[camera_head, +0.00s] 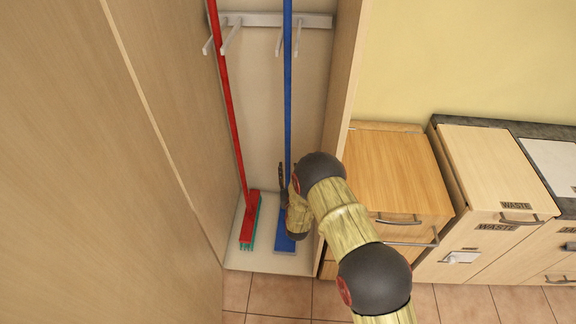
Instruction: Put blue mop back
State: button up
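The blue mop (287,95) stands nearly upright in a narrow open closet. Its handle passes by the right-hand pair of pegs on the back rack, and its blue head (284,244) is at the closet floor. My gripper (284,182) is at the lower part of the handle, with a dark finger showing just left of it. My wrist hides part of the handle and head. I cannot tell whether the fingers are shut on the handle or open around it.
A red broom (228,95) with green bristles leans at the left in the closet. A white peg rack (262,19) is on the back wall. The closet floor (265,262) is pale. Wooden cabinets (400,175) and waste units (490,165) stand to the right.

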jog(key=s, duration=0.2)
jog(key=s+p, duration=0.1)
jog(key=s+d+p, duration=0.1)
jog(key=s, duration=0.1)
jog(key=shift+s+f, duration=0.2)
jog(key=shift+s, duration=0.1)
